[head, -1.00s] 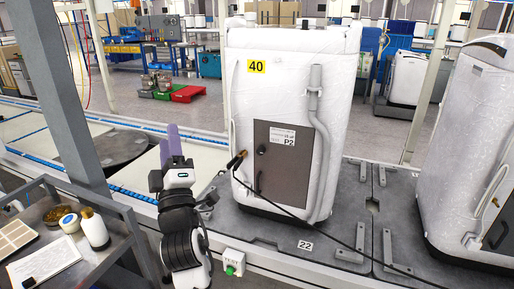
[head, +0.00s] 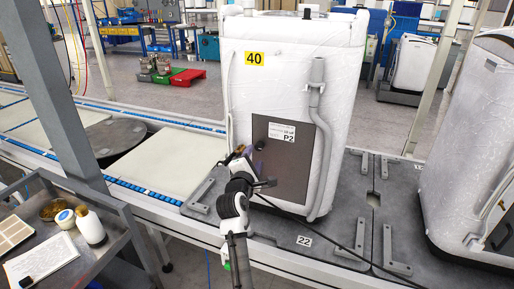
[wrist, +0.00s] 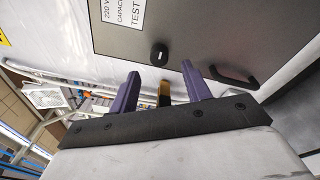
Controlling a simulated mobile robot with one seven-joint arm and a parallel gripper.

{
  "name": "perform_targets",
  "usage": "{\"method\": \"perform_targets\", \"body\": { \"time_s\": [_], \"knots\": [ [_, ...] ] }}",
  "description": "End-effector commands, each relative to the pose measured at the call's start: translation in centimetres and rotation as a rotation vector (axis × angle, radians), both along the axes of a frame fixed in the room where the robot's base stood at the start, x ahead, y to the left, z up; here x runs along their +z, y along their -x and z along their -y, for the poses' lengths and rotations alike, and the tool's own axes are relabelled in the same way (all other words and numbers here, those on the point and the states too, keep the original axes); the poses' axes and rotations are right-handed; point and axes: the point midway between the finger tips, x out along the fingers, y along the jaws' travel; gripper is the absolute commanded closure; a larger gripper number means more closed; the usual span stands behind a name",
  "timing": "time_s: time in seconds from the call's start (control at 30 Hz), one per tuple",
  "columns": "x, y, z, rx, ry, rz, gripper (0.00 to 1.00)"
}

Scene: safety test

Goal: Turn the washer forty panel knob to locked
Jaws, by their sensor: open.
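Washer 40 (head: 285,60), white and wrapped, stands upright at the centre of the head view. Its dark grey panel (head: 292,165) bears a P2 label. The small black knob (head: 261,144) sits on the panel's left side. The wrist view shows the knob (wrist: 159,53) and a black bar handle (wrist: 233,77) to its right. My gripper (wrist: 160,70) is open, its purple fingers pointing at the panel. The knob appears just beyond and between the fingertips, with no visible contact. In the head view the fingers are hard to make out. The knob's setting cannot be read.
A yellow-and-black plug (wrist: 164,93) shows between the fingers in the wrist view. A black cable (head: 325,253) runs across the platform. A second wrapped washer (head: 470,130) stands at right. A cart (head: 112,235) with small items is at left.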

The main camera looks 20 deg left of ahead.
Motion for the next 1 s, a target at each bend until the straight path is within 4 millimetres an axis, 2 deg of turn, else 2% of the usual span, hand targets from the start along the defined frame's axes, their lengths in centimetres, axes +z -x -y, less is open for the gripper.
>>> {"method": "perform_targets", "body": {
  "time_s": [0.1, 0.3, 0.7, 1.0],
  "knots": [
    [0.2, -2.2, -0.2, 0.0, -0.001, -0.001, 0.52],
    [0.2, -4.3, -0.5, 0.0, -0.001, 0.001, 0.52],
    [0.0, -4.9, -0.5, 0.001, -0.002, 0.0, 0.52],
    [0.0, -4.9, -0.5, 0.001, -0.002, 0.0, 0.91]
  ]
}}
